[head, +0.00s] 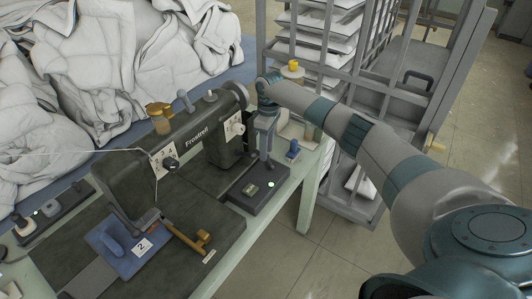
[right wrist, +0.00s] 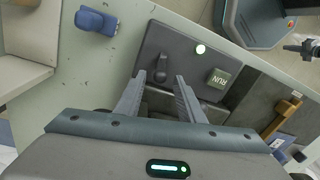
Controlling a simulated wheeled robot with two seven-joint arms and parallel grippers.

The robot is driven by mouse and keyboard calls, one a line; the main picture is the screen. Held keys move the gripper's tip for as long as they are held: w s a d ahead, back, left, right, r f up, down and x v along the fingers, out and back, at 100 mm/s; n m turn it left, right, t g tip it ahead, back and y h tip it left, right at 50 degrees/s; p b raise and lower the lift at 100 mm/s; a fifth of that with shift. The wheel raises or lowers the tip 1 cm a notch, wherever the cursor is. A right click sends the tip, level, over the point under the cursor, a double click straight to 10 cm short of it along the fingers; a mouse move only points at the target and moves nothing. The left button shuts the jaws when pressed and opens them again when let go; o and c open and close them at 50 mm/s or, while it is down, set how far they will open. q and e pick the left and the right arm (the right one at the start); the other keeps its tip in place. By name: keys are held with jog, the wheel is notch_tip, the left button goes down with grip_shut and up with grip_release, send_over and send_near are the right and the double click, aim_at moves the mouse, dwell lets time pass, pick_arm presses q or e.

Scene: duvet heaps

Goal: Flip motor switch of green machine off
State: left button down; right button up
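The green machine (head: 185,150) is a dark green sewing machine marked Frostrell on a work table. Its motor switch box (head: 245,190) lies at the table's right side, with a lit green light and a small label plate. In the right wrist view the switch box (right wrist: 185,40) shows a black lever (right wrist: 162,66), a glowing light and a RUN plate (right wrist: 218,78). My right gripper (head: 265,157) points down over the box. In the right wrist view its fingers (right wrist: 160,77) are open, with the lever's end between the tips; contact cannot be told. My left gripper is not in view.
A blue item (head: 293,149) lies on the table (head: 312,165) behind the box. A grey rack cart (head: 345,85) stands behind. Another box with a green light (head: 50,208) sits at left. White duvets (head: 90,60) are heaped behind the machine.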

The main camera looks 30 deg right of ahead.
aim_at(268, 161)
jog(key=shift+s+a+f, duration=0.1)
jog(key=shift+f, duration=1.55)
jog(key=shift+c, duration=0.3)
grip_shut()
